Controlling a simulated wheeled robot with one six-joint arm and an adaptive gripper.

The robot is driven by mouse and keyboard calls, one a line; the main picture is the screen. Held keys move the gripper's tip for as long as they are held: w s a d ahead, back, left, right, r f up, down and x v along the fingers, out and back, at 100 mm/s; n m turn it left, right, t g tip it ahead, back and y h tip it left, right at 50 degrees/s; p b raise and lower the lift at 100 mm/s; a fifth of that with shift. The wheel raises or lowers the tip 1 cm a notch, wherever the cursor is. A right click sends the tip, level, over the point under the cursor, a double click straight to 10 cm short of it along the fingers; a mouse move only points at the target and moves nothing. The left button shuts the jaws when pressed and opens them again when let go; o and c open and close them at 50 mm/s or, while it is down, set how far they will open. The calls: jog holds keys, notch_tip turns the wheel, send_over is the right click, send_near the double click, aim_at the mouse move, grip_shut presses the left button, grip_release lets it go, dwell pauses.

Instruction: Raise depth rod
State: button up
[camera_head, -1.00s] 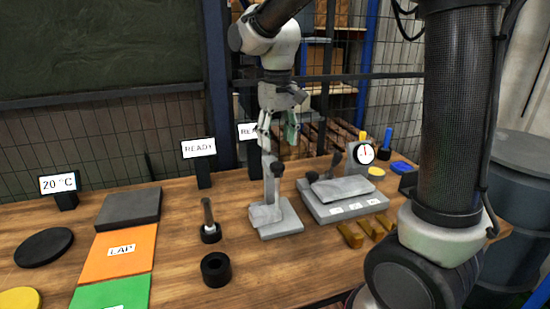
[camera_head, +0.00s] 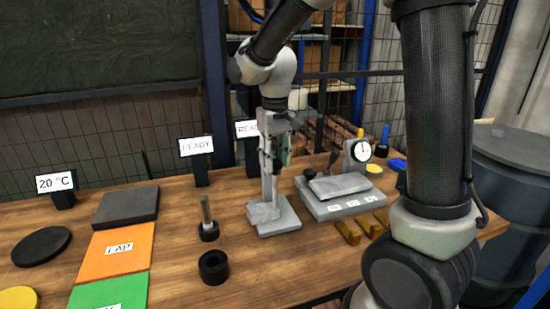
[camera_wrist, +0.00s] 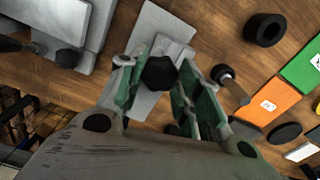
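A grey stand (camera_head: 280,219) with a flat base and an upright post (camera_head: 268,188) stands on the wooden bench. In the wrist view its base (camera_wrist: 150,32) lies beyond a black knob (camera_wrist: 160,72). No part is labelled as the depth rod; the post with the knob is the upright piece at my gripper. My gripper (camera_head: 273,165) points down at the top of the post. In the wrist view, my gripper's green-padded fingers (camera_wrist: 162,88) are apart, with the knob between them. I cannot tell whether they touch it.
A grey block fixture (camera_head: 340,203) and a dial gauge (camera_head: 361,151) stand right of the stand. A rod in a black base (camera_head: 208,231) and a black ring (camera_head: 214,267) stand left. An orange LAP mat (camera_head: 119,255) lies further left.

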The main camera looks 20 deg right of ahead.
grip_shut()
jog(key=shift+w+r, duration=0.1)
jog(key=shift+r, duration=2.9)
jog(key=o, duration=1.1)
grip_release()
jog(key=shift+c, duration=0.2)
jog(key=shift+r, duration=0.1)
notch_tip(320, 180, up, 12)
